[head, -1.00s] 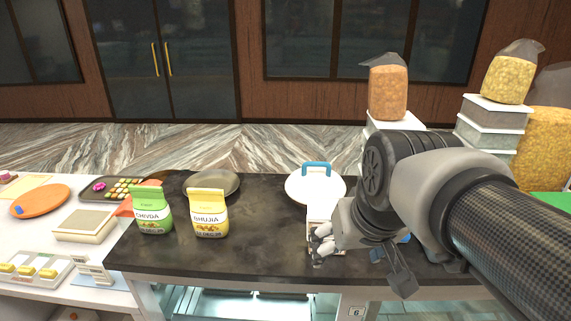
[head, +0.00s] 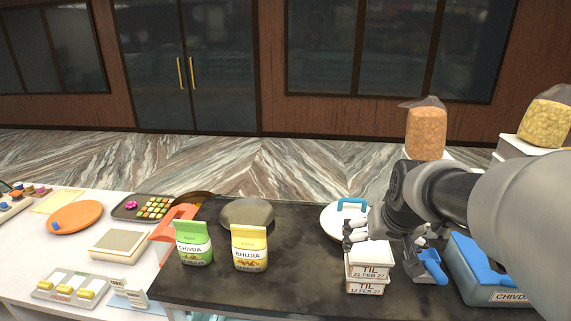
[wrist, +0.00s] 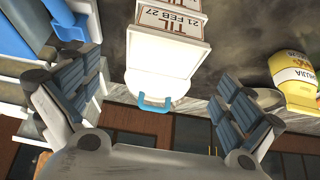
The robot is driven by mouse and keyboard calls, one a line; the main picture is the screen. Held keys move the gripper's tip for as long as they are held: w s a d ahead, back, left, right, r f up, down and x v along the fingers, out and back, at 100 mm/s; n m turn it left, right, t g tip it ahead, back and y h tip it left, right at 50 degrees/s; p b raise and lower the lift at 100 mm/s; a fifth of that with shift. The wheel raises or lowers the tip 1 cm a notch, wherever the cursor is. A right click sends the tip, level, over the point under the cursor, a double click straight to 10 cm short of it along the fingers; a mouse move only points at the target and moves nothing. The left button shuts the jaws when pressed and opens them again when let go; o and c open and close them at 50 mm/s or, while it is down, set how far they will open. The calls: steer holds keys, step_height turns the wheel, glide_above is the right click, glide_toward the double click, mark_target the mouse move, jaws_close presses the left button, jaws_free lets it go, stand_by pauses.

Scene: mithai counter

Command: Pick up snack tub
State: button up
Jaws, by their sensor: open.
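Two white snack tubs labelled TIL are stacked on the dark counter in the head view: the upper tub (head: 368,262) and the lower tub (head: 366,286). The upper tub also shows at the top of the wrist view (wrist: 172,30). My gripper (head: 388,247) is open and empty, its fingers spread at the tubs' far side and right. In the wrist view my gripper's (wrist: 155,105) fingers stand wide apart, with a white round piece with a blue handle (wrist: 155,80) seen between them. I cannot tell whether a finger touches a tub.
The white piece with the blue handle lies behind the tubs (head: 340,222). A blue CHIVDA box (head: 485,275) with a blue scoop (head: 433,265) is to the right. A BHUJIA bag (head: 250,250) and CHIVDA bag (head: 193,245) stand left, with clear counter between.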

mark_target(369, 250)
steer(key=x, duration=0.7)
steer(key=shift+w+a, duration=0.15)
steer(key=shift+a, duration=0.1)
steer(key=shift+r, duration=0.1)
steer(key=shift+c, duration=0.2)
steer(key=c, duration=1)
steer(key=shift+r, duration=0.1)
steer(key=shift+c, duration=0.2)
